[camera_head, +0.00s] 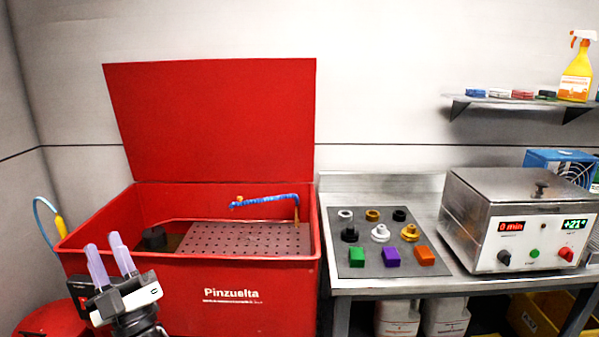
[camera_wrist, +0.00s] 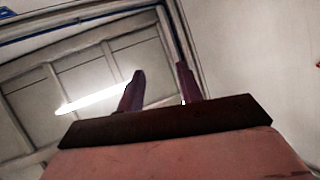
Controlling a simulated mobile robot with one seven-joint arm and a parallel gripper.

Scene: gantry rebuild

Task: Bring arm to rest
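My gripper (camera_head: 107,255) is at the lower left in the head view, in front of the red parts washer (camera_head: 260,280). Its two pale purple fingers point up and stand apart with nothing between them. In the wrist view the two dark fingers (camera_wrist: 160,90) also stand apart and empty, with the ceiling and a bright lamp behind them.
The washer's red lid (camera_head: 210,120) stands open. To its right, a steel bench (camera_head: 385,284) carries a dark mat (camera_head: 341,258) with several small parts and a steel heating unit (camera_head: 520,215). A wall shelf (camera_head: 520,102) holds a spray bottle (camera_head: 576,75).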

